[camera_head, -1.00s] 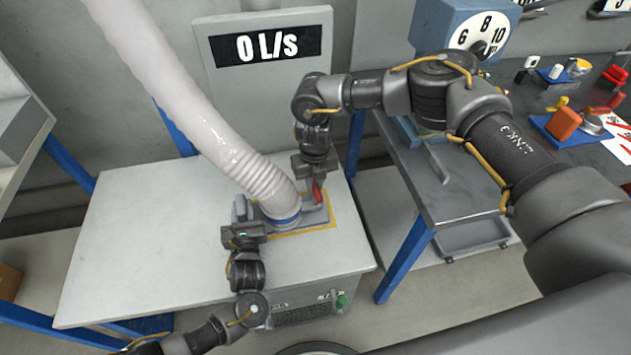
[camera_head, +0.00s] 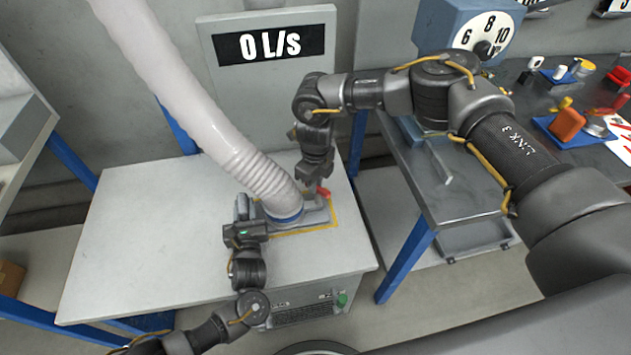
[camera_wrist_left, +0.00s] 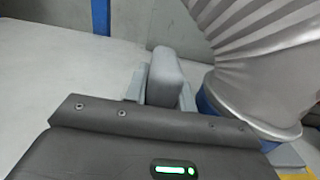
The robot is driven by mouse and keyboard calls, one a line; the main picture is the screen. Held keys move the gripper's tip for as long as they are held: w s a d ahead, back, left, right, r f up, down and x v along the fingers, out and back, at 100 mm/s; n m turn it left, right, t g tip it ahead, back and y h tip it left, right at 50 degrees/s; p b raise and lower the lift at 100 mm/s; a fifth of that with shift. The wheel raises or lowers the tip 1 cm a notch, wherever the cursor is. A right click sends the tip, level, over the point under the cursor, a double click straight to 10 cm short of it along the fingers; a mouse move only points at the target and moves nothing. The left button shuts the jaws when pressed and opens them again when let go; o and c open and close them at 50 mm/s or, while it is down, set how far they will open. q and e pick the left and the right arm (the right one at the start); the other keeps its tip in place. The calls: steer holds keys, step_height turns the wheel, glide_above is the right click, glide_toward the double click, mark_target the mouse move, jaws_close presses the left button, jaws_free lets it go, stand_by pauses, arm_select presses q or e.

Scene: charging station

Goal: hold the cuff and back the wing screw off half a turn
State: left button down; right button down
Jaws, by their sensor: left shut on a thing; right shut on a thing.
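The ribbed white hose ends at the blue-banded cuff (camera_head: 287,217) on a grey plate on the table; the cuff's blue band also shows in the left wrist view (camera_wrist_left: 207,106). My left gripper (camera_head: 243,212) is shut on an upright grey block (camera_wrist_left: 166,76) beside the cuff, seemingly its grip. My right gripper (camera_head: 319,184) comes down from above at the cuff's right side. It is shut on the red wing screw (camera_head: 325,191), which is mostly hidden by the fingers; only a little red shows.
The display (camera_head: 269,45) behind the table reads 0 L/s. A yellow line (camera_head: 333,226) borders the plate. The white tabletop (camera_head: 140,240) is clear at left. A dark bench (camera_head: 470,190) with a dial box and several small items stands at right.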

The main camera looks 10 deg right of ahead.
stand_by(0.4)
steer(key=c, duration=1.4)
jaws_free()
steer(key=shift+o, duration=0.2)
step_height(320, 180, up, 12)
